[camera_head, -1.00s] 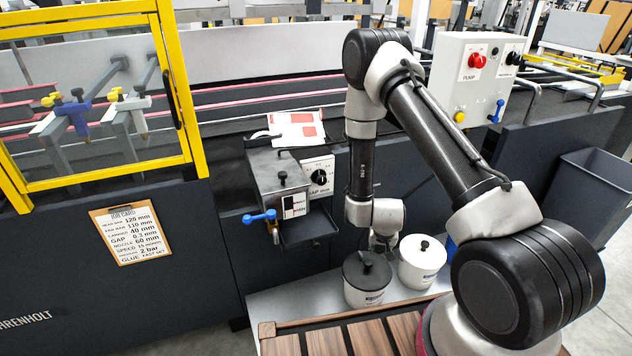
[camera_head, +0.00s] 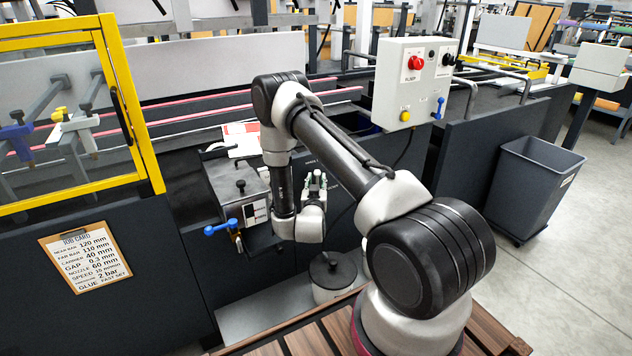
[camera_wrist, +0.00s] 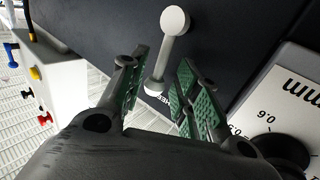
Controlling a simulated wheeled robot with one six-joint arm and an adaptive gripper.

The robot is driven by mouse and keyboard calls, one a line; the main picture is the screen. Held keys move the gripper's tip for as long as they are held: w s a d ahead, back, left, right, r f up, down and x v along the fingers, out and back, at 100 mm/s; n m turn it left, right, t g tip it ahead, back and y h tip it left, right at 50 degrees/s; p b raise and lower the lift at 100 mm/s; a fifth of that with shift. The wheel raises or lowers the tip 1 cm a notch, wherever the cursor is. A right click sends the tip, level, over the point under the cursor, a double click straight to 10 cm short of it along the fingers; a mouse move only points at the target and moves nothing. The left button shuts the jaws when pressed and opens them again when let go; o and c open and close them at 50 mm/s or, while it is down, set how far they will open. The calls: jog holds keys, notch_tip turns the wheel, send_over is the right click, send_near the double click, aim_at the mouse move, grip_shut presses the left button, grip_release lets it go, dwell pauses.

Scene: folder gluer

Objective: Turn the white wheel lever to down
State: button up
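The white lever (camera_wrist: 168,52) shows in the wrist view, a thin bar with a round knob at its upper end and a hub at its lower end on a dark panel. Partly hidden lettering is beside the hub. My gripper (camera_wrist: 162,88) is open, its green-padded fingers to the left and right of the lever's lower part, with nothing clamped. I cannot tell whether a finger touches it. In the head view my gripper (camera_head: 317,180) is in front of the machine's dark side, its fingers pointing away. I cannot make out the lever there.
A dial box (camera_wrist: 285,100) with a black knob is close on the right in the wrist view. The glue unit (camera_head: 238,182) with a blue valve handle (camera_head: 221,228) is left of my arm. A lidded pot (camera_head: 332,272) stands below. The pump box (camera_head: 412,82) is farther right.

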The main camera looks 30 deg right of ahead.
jog(key=shift+x, duration=0.9)
grip_shut()
